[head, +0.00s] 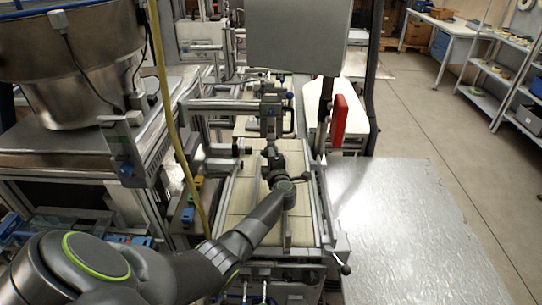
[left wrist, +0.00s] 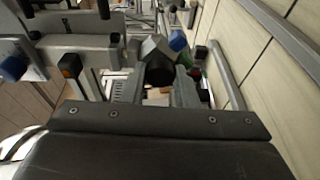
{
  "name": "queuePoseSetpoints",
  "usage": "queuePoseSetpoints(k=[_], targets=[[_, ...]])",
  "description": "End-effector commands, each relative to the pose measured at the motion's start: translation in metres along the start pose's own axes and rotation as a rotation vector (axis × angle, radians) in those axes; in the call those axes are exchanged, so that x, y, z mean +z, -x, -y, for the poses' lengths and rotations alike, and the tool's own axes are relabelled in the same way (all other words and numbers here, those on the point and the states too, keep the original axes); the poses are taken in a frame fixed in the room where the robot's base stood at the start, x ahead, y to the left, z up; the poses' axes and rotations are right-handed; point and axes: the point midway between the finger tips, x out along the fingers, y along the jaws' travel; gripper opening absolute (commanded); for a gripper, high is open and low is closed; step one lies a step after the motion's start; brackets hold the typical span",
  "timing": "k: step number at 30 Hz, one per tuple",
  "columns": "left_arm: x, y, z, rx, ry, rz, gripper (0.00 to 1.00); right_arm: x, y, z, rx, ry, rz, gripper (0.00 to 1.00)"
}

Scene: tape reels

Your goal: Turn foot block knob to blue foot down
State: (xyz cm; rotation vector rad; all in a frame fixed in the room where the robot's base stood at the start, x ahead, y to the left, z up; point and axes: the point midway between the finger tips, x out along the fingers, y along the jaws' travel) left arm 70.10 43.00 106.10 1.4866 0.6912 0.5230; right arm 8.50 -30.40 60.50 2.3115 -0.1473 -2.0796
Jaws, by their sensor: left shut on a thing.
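My left gripper (head: 270,152) reaches forward over the light-tiled conveyor bed, just in front of a grey bracket (head: 270,118). In the left wrist view the gripper (left wrist: 157,92) is shut on a dark round knob (left wrist: 158,66) of a grey angular foot block (left wrist: 152,46). A blue foot (left wrist: 178,40) sticks out at the block's upper right, not straight down in this picture. A black-ended foot (left wrist: 201,52) and a small green part (left wrist: 194,74) show close by on the right. The jaws hide part of the knob. My right gripper is not in view.
A grey side rail (left wrist: 224,72) runs close to the right of the gripper. A red handle (head: 339,120) and a bare metal table (head: 410,235) are at the right.

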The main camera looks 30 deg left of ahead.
Motion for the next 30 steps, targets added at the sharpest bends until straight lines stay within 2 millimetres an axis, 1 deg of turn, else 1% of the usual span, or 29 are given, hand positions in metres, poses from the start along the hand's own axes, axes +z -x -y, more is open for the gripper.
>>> queuePoseSetpoints(k=[3,18,24,30], targets=[[0.000,0.001,0.001,0.022,-0.110,0.000,0.04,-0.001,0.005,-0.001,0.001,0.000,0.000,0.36],[0.000,0.001,0.002,0.126,-0.562,0.001,0.04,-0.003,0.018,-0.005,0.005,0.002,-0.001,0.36],[-0.001,0.001,0.003,0.159,-0.704,0.002,0.04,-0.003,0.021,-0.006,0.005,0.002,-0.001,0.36],[-0.001,0.000,0.003,0.182,-0.801,0.002,0.04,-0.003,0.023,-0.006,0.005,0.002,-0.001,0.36]])
